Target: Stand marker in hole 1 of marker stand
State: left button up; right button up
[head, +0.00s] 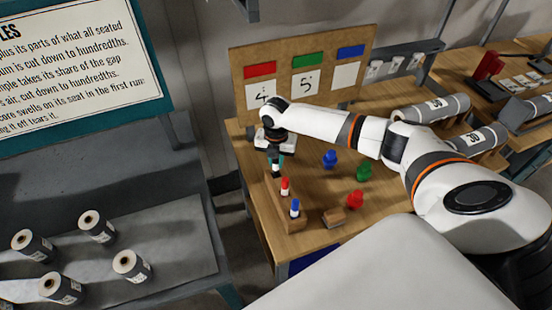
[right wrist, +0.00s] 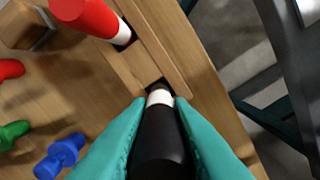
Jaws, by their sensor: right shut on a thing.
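The marker stand (head: 291,226) is a wooden block at the table's left edge; it also shows in the right wrist view (right wrist: 138,72). A red marker (head: 285,186) and a blue marker (head: 295,207) stand in it. My right gripper (head: 275,157) is over the stand's far end. In the right wrist view its teal fingers (right wrist: 157,118) are shut on a black marker (right wrist: 160,140) with a white band. Its lower end is right at a square hole (right wrist: 153,84); how deep it sits is unclear. The red marker (right wrist: 88,15) is in a neighbouring hole. My left gripper is out of view.
Blue (head: 329,158), green (head: 363,171) and red (head: 355,199) pieces and a small wooden block (head: 334,217) lie right of the stand. A board with coloured labels (head: 306,77) stands behind. Grey rolls (head: 431,108) lie at right. The floor drops away left of the stand.

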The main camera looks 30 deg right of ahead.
jog(key=shift+f+b, duration=0.8)
jog(key=shift+f, duration=0.5)
jog(key=o, duration=0.9)
jog(key=shift+o, duration=0.2)
jog(key=shift+r, duration=0.1)
notch_tip(320, 180, up, 12)
jog(key=shift+f+b, duration=0.1)
jog(key=shift+b, duration=0.85)
